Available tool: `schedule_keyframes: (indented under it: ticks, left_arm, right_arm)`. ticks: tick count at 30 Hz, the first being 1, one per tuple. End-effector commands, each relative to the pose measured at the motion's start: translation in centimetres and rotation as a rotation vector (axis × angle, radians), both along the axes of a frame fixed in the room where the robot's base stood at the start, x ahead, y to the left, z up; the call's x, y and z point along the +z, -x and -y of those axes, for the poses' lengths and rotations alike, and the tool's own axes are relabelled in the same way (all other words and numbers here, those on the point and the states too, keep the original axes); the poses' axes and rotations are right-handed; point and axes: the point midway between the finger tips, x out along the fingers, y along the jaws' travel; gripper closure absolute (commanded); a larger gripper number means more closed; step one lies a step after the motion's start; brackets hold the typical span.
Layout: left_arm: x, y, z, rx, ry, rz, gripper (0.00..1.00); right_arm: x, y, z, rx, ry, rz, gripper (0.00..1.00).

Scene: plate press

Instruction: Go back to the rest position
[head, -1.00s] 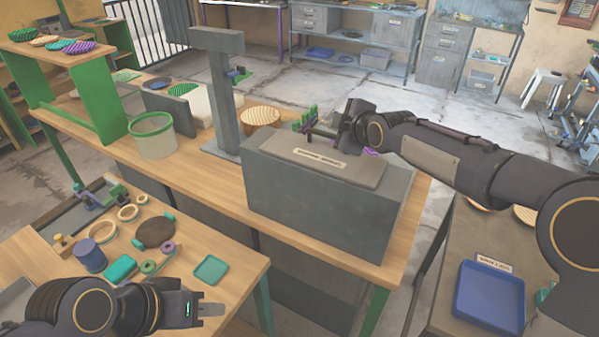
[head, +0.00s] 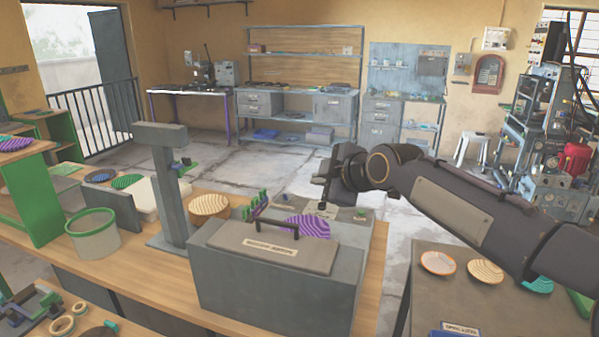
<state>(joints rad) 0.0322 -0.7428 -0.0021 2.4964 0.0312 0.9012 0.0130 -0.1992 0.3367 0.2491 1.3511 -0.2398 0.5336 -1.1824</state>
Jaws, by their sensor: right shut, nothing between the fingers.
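My right gripper (head: 325,188) is raised above the far right part of the grey press box (head: 270,290), clear of it. Its fingers are shut and hold nothing. The arm comes in from the right edge. My left gripper is out of view. The box has a labelled lid (head: 262,252) with a dark bar handle on it. A purple striped plate (head: 309,229) shows just behind the lid, below my right gripper.
A grey post (head: 168,195) stands on the wooden bench, left of the box. A green-rimmed tub (head: 92,238) and a wooden striped plate (head: 209,206) are near it. Several plates, one white and orange (head: 437,263), lie on the right table. Floor beyond is open.

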Motion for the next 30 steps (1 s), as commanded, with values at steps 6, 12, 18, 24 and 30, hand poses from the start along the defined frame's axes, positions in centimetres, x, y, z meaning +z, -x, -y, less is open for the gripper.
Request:
schedule_keyframes:
  ticks: [6,12,18,24,30]
  left_arm:
    - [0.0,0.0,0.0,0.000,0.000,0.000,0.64]
    - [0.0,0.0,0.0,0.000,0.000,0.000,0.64]
    - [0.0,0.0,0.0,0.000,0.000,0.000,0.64]
    - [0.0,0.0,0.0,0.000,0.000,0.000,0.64]
    - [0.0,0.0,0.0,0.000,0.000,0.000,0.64]
  right_arm:
    - [-3.9,10.1,8.5,-0.287,-0.201,-0.298,1.00]
    - [-10.9,22.4,14.3,-0.661,-0.490,-0.620,1.00]
    - [-17.9,32.5,15.5,-0.974,-0.764,-0.872,1.00]
    - [-21.3,36.8,14.8,-1.119,-0.898,-0.992,1.00]
    - [-21.7,37.2,14.6,-1.134,-0.912,-1.005,1.00]
